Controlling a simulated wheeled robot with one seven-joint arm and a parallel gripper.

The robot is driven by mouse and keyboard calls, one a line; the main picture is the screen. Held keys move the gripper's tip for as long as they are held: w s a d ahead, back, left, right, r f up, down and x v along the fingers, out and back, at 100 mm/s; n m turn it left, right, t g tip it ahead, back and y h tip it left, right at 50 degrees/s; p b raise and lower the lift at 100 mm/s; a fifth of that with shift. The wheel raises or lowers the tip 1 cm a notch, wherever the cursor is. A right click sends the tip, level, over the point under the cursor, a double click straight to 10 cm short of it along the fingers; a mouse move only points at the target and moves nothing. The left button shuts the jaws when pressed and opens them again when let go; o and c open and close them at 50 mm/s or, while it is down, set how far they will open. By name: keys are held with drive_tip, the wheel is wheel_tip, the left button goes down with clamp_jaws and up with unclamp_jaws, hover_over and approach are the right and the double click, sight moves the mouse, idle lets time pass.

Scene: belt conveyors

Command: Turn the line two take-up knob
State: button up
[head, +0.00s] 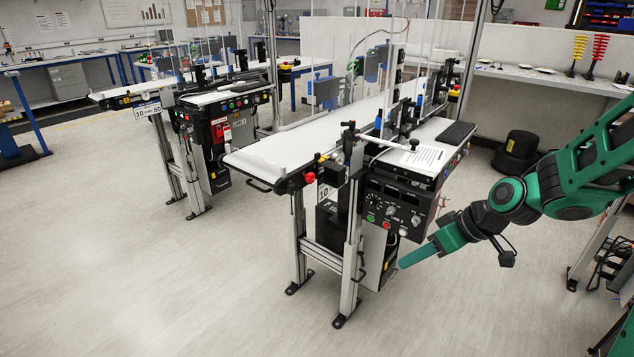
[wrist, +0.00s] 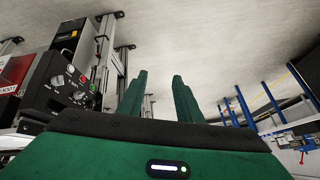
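The near conveyor (head: 290,142) has a black control panel (head: 385,203) on its front right side, with a red button, a green button and several knobs; its label is too small to read surely. In the wrist view the panel (wrist: 60,88) stands at the left, tilted. I cannot tell which knob is the take-up knob; a black knob (head: 349,125) tops the front post. My gripper (head: 402,265) is low, right of the near conveyor's front leg, below the panel. In the wrist view its two green fingers (wrist: 159,78) stand apart with nothing between them.
A second conveyor (head: 215,97) with its own panel stands behind at the left. A red emergency button (head: 310,177) is at the near belt's end. The front floor is clear.

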drive_tip(key=w+a+r+n+t+y, duration=0.1)
drive_tip(key=w+a+n+t+y, duration=0.1)
drive_tip(key=w+a+y, duration=0.6)
drive_tip(key=m+t, duration=0.1)
drive_tip(key=t, duration=0.4)
approach(313, 178)
drive_tip(key=shift+y, duration=0.3)
drive_tip(key=x, duration=0.8)
drive_tip(key=shift+w+a+f, duration=0.1)
drive_tip(key=shift+w+f, duration=0.1)
drive_tip(key=shift+w, duration=0.1)
drive_tip(key=c, duration=0.8)
